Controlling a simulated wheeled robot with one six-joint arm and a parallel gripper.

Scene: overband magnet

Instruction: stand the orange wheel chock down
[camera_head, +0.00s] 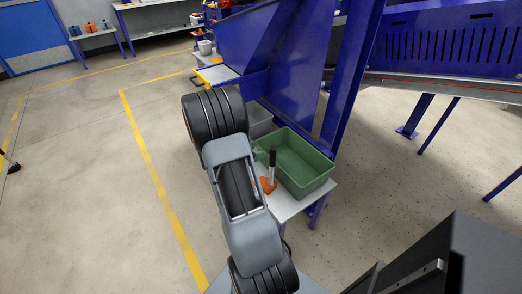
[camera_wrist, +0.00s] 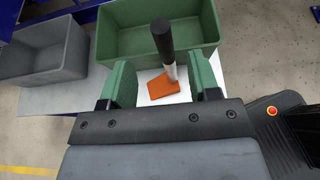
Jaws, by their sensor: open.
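The orange wheel chock (camera_wrist: 163,84) rests on the white bench top (camera_wrist: 148,99) in the wrist view. Its handle, black at the top and pale grey below, sticks up from the orange base. The chock also shows in the head view (camera_head: 267,185), just right of my arm and in front of the green bin. My gripper (camera_wrist: 162,80) is open, with green pads on either side of the chock in the wrist view. I see gaps between the pads and the chock. In the head view my arm hides most of the gripper.
The green bin (camera_wrist: 118,42) stands right behind the chock, and a grey bin (camera_wrist: 45,60) stands to its left. The white bench (camera_head: 287,207) is small, with little bare top. A blue steel frame (camera_head: 349,75) rises behind it. Open floor lies to the left.

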